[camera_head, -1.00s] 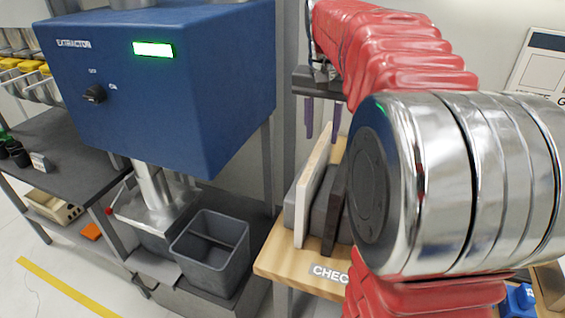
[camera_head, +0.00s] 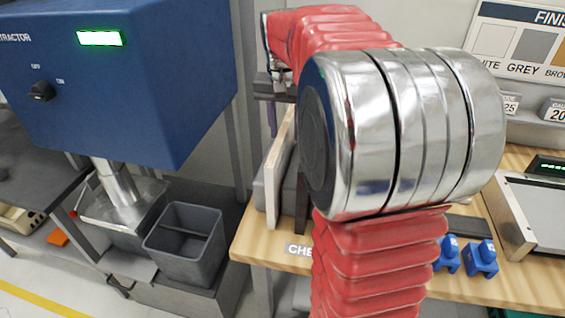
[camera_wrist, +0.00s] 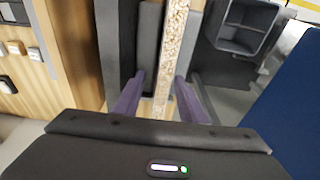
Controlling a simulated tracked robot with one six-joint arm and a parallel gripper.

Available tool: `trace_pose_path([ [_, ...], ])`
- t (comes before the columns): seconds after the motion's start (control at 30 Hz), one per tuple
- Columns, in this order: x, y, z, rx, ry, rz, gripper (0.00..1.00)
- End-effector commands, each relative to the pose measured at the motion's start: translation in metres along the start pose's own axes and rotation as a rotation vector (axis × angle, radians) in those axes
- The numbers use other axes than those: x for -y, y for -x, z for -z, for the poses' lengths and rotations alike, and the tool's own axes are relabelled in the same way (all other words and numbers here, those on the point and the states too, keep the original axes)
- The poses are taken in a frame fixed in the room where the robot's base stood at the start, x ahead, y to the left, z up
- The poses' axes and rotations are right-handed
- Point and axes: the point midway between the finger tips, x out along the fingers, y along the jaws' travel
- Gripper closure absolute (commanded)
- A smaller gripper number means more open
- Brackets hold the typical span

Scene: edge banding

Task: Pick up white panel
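The white panel (camera_head: 280,165) stands on edge in a rack at the left end of the wooden bench in the head view. In the wrist view its speckled raw edge (camera_wrist: 170,60) runs between my two purple fingers. My gripper (camera_wrist: 160,78) is open, with a gap visible on each side of the panel. In the head view my gripper (camera_head: 272,112) is at the panel's top, partly hidden by my arm. A dark brown panel (camera_head: 302,200) stands right beside the white one, mostly hidden behind my arm.
The blue extractor (camera_head: 130,90) and a grey bin (camera_head: 185,245) stand to the left. The wooden bench (camera_head: 500,280) continues right, with blue blocks (camera_head: 465,256) and a metal-framed device (camera_head: 515,220). Grey rack dividers (camera_wrist: 150,45) flank the panels closely.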

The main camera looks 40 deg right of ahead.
Motion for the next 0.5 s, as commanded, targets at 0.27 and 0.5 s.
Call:
trace_pose_path([
  [0.27,0.0,-0.017,0.0,-0.001,0.0,0.001,0.62],
  [0.5,0.001,-0.018,0.0,-0.001,0.001,0.0,0.62],
])
